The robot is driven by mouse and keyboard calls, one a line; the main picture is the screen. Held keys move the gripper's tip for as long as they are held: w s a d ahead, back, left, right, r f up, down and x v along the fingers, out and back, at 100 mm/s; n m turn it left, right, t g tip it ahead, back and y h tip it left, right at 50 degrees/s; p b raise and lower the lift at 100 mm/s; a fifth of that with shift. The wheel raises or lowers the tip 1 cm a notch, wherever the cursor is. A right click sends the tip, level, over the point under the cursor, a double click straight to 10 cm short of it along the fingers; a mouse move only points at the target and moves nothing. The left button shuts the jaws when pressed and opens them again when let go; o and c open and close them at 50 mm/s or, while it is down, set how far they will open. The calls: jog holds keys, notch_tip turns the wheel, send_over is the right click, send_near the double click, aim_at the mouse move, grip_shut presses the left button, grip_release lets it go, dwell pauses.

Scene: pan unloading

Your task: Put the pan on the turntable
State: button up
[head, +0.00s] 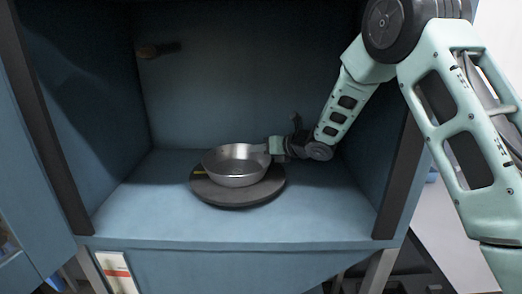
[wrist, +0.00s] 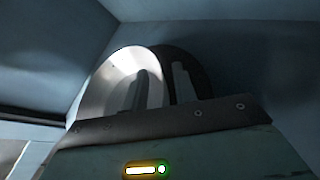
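The pan (head: 237,180) is a round, shiny metal pan. It sits upright and looks to rest on the turntable (head: 240,201), a flat dark disc inside the blue cabinet. My gripper (head: 275,146) is at the pan's right side, close to or touching its rim or handle. The handle is mostly hidden behind it, and whether the fingers are closed on it cannot be told. In the wrist view, the pan (wrist: 105,88) shows as a bright curved surface beyond the gripper's dark edge, with the dark turntable disc (wrist: 202,84) beside it.
The blue cabinet has side walls, a back wall and a front edge (head: 240,244) around the turntable. Its floor is clear to the left (head: 140,205) and right (head: 325,210) of the turntable.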

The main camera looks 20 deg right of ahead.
jog(key=b+v, duration=0.2)
jog(key=v, duration=0.9)
jog(key=s+a+m+h, duration=0.1)
jog(key=a+m, duration=0.1)
jog(key=m, duration=0.1)
jog(key=s+a+m+h, duration=0.1)
jog(key=a+m, duration=0.1)
jog(key=m, duration=0.1)
jog(key=s+a+m, duration=0.2)
jog(key=m, duration=0.1)
jog(key=shift+a+f+g+h, duration=0.1)
jog(key=shift+f+g+h, duration=0.1)
jog(key=shift+g+h, duration=0.2)
jog(key=s+a+f+m+g+h, duration=0.1)
jog(key=s+a+m+g, duration=0.2)
jog(key=s+m, duration=0.4)
jog(key=s+a+f+m+g+h, duration=0.1)
jog(key=s+m+g, duration=0.3)
jog(key=s, duration=1.2)
jog(key=s+a+f+m+g+h, duration=0.2)
jog(key=s+a+f+m+g, duration=0.1)
jog(key=s+m, duration=0.7)
jog(key=shift+s+a+m, duration=0.3)
jog(key=shift+s+a, duration=0.5)
jog(key=shift+s, duration=0.05)
jog(key=shift+f, duration=0.1)
